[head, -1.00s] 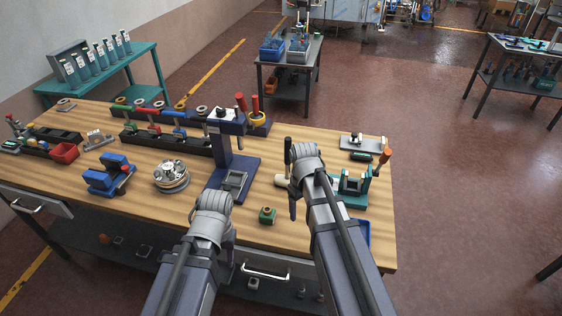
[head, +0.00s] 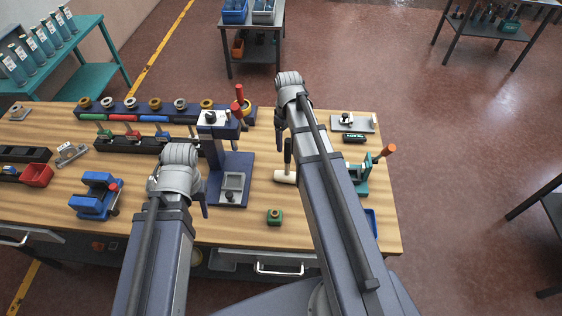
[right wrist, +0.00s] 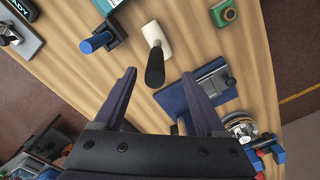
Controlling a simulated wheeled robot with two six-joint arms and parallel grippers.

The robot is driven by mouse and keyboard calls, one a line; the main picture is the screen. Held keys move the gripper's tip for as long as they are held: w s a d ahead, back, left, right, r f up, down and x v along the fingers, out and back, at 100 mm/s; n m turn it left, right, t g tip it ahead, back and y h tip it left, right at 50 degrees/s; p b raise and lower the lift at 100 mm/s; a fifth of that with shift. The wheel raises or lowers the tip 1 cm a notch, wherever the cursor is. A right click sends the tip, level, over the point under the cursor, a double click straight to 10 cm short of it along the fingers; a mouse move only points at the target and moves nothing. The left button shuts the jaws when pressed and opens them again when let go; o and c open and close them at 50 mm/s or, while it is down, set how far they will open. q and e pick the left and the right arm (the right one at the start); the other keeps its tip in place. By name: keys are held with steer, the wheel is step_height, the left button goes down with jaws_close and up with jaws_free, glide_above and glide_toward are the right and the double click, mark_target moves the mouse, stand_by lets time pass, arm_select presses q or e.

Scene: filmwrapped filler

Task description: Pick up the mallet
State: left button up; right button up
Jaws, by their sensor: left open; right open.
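The mallet has a cream head (head: 285,177) and a black handle (head: 287,153). It stands on the wooden table with its handle up, just left of my right forearm, which may hide part of it. In the right wrist view, the mallet (right wrist: 154,36) is ahead of my right gripper (right wrist: 159,75). Its handle end appears between the two open fingertips, not gripped. In the head view, my right gripper (head: 280,128) is above and behind the mallet. My left gripper (head: 202,200) is open beside the blue press and mostly hidden by its wrist.
The dark blue press (head: 236,170) stands left of the mallet. A small green block (head: 274,216) lies in front of it. A grey plate device (head: 352,122) lies behind.

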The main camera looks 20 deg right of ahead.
mark_target(288, 153)
steer(key=shift+w+a+f, duration=0.1)
steer(key=shift+w, duration=0.15)
steer(key=shift+s+f+b, duration=0.15)
steer(key=shift+f+b, duration=0.55)
steer(key=shift+b, duration=0.05)
steer(key=shift+f+b, duration=0.6)
steer(key=shift+f, duration=0.05)
steer(key=shift+f+b, duration=0.45)
steer(key=shift+b, duration=0.05)
steer(key=f+b, duration=0.4)
steer(key=shift+d+f, duration=0.15)
steer(key=shift+d, duration=0.25)
jaws_close()
